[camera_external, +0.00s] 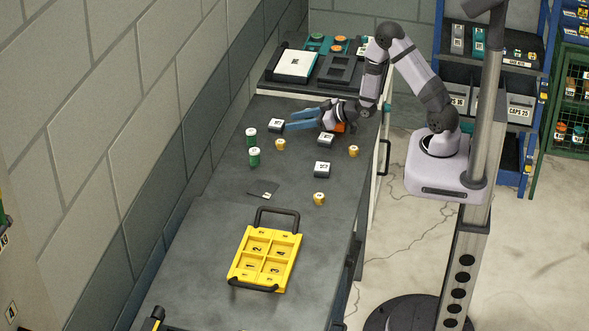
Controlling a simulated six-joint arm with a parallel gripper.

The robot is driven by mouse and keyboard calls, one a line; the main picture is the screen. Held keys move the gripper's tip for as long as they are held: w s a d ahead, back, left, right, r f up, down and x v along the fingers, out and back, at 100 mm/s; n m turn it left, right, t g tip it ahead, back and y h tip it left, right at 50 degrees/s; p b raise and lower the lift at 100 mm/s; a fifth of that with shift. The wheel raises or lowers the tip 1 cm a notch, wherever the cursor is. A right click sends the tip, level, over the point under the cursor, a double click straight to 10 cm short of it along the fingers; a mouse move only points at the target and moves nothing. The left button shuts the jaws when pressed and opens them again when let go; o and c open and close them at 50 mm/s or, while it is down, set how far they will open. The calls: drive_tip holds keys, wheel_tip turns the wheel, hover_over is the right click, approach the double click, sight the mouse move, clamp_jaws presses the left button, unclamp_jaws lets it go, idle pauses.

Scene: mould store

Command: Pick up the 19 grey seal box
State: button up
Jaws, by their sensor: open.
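Three small dark boxes with white labelled tops stand on the dark bench: one at the left (276,125), one in the middle (326,140) and one nearer the front (322,169). Their labels are too small to read, so I cannot tell which is the 19 grey seal box. My gripper (290,119) has blue fingers spread apart and pointing left, with nothing seen between them. It appears just above and right of the left box in the picture. Its height over the bench is unclear. The middle box is below the gripper's wrist in the picture.
Two green-and-white cylinders (254,157) and several small yellow pots (319,199) stand around the boxes. A yellow numbered tray (235,272) with black handles lies nearer the front. A dark flat card (263,190) lies between. A dark rack (333,80) is at the back.

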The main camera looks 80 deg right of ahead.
sight(280, 124)
drive_tip(key=shift+w, duration=0.2)
drive_tip(key=shift+p+x, duration=1.05)
drive_tip(key=shift+x, duration=1.5)
drive_tip(key=c, duration=0.7)
